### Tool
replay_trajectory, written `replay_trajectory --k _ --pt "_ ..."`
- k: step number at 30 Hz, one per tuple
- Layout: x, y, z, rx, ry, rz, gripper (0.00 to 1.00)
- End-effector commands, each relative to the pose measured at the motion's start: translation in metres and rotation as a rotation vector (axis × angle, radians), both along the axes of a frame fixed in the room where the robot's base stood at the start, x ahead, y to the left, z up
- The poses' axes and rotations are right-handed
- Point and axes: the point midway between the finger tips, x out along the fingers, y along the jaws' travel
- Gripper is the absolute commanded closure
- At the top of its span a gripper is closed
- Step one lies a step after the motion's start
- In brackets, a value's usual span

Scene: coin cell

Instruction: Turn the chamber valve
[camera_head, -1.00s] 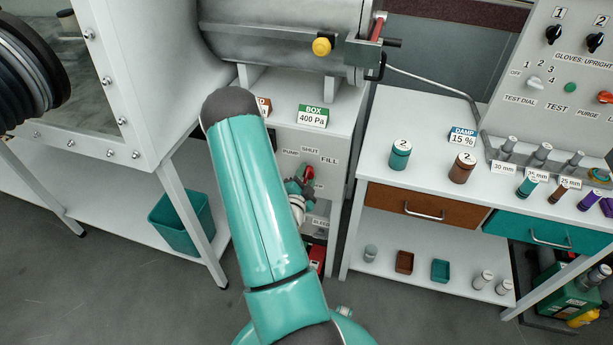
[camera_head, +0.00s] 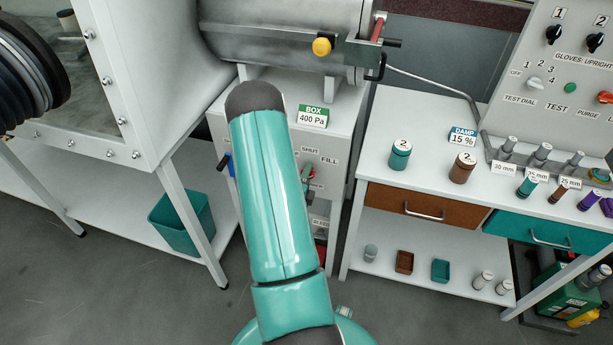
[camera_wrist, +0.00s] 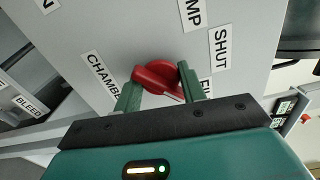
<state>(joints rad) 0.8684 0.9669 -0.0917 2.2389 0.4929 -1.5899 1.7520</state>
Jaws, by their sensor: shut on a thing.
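The red chamber valve knob (camera_wrist: 157,76) sits on a grey panel (camera_wrist: 140,35) in the wrist view, between labels reading CHAMBER, PUMP, SHUT and a partly hidden FILL. My gripper (camera_wrist: 160,90) is shut on the knob, with one green finger on each side of it. A pale stripe on the knob shows between the fingers at its lower right. In the head view a little of the red knob (camera_head: 312,172) shows beside a green finger. My arm hides most of the gripper and the panel's left part there.
A box with a 400 Pa sign (camera_head: 312,115) carries the valve panel, under a metal cylinder (camera_head: 285,30). A blue handle (camera_head: 231,165) shows left of my arm. A white bench (camera_head: 430,140) with drawers stands to the right. A teal bin (camera_head: 180,222) is at the left.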

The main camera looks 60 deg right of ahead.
Motion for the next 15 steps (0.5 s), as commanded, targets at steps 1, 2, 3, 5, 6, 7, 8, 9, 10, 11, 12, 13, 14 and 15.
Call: replay_trajectory --k 1,2,3,5,6,7,8,9,10,11,12,13,14,15 --pt "0.0013 0.0019 -0.0012 0.005 -0.007 0.004 0.82" --pt "0.0013 0.0019 -0.0012 0.005 -0.011 0.004 0.82" --pt "0.0013 0.0019 -0.0012 0.006 -0.014 0.004 0.82" --pt "0.0014 0.0019 -0.0011 0.007 -0.018 0.004 0.82" --pt "0.0014 0.0019 -0.0011 0.007 -0.018 0.004 0.82" --pt "0.0015 0.002 -0.0011 0.007 -0.019 0.004 0.82" --pt "0.0015 0.002 -0.0011 0.007 -0.019 0.004 0.82" --pt "0.0015 0.002 -0.0011 0.007 -0.019 0.004 0.82" --pt "0.0015 0.002 -0.0011 0.007 -0.019 0.004 0.82" --pt "0.0015 0.002 -0.0011 0.007 -0.019 0.004 0.82" --pt "0.0015 0.002 -0.0011 0.007 -0.018 0.004 0.82" --pt "0.0016 0.002 -0.001 0.007 -0.018 0.004 0.82" --pt "0.0016 0.002 -0.001 0.007 -0.018 0.004 0.82" --pt "0.0016 0.002 -0.001 0.007 -0.018 0.004 0.56"
